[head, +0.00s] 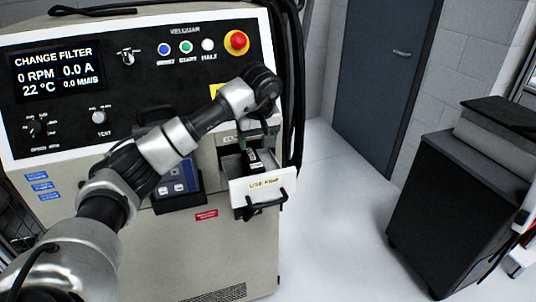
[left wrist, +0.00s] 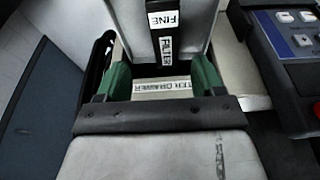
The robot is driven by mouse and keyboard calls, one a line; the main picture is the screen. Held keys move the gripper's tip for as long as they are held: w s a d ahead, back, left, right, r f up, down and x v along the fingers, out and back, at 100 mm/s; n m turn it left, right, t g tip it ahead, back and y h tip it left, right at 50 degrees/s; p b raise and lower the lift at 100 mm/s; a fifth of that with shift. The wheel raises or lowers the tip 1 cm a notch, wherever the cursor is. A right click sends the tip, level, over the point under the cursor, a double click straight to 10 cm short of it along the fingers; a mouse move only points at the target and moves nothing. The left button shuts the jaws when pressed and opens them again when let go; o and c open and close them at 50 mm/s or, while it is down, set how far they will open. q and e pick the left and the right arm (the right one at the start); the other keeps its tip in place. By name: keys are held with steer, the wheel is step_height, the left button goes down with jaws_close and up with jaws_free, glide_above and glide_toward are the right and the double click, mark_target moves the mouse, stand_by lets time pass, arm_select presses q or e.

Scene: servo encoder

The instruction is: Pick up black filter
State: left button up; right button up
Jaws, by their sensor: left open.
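The black filter (head: 255,160) lies in the pulled-out drawer (head: 262,186) on the front of the machine. In the left wrist view the black filter (left wrist: 154,42) carries white labels reading "FINE" and "FILTER". My left gripper (head: 258,137) is over the drawer, at the filter's upper end. In the left wrist view its green fingers (left wrist: 163,80) are spread apart, with the filter showing ahead, roughly in line with the gap between them. Nothing is held. Contact cannot be told. My right gripper is not in view.
The machine panel has a display (head: 57,70) reading "CHANGE FILTER" and a red stop button (head: 236,42). A small box with buttons (head: 178,186) sits left of the drawer. Black cables hang at the machine's right edge. A dark cabinet (head: 450,205) stands right, with clear floor (head: 335,220) between.

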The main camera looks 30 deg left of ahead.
mark_target(252, 157)
arm_select(q)
steer(key=shift+w+a+f, duration=0.15)
steer(key=shift+a+f, duration=0.25)
steer(key=shift+f, duration=0.1)
steer(key=f, duration=0.2)
steer(key=f+p, duration=0.1)
steer(key=shift+s+a+f, duration=0.15)
steer(key=shift+s+a, duration=0.15)
steer(key=shift+a, duration=0.1)
steer(key=x, duration=0.1)
steer(key=p+x, duration=0.1)
steer(key=x, duration=0.2)
steer(key=shift+w+f+p, duration=0.1)
steer(key=shift+w+p, duration=0.25)
steer(key=shift+p, duration=0.05)
steer(key=shift+a+f, duration=0.15)
steer(key=shift+f, duration=0.15)
steer(key=shift+w+f, duration=0.1)
steer(key=shift+f, duration=0.05)
steer(key=shift+c, duration=1.3)
steer(key=c, duration=0.7)
steer(key=shift+c, duration=0.4)
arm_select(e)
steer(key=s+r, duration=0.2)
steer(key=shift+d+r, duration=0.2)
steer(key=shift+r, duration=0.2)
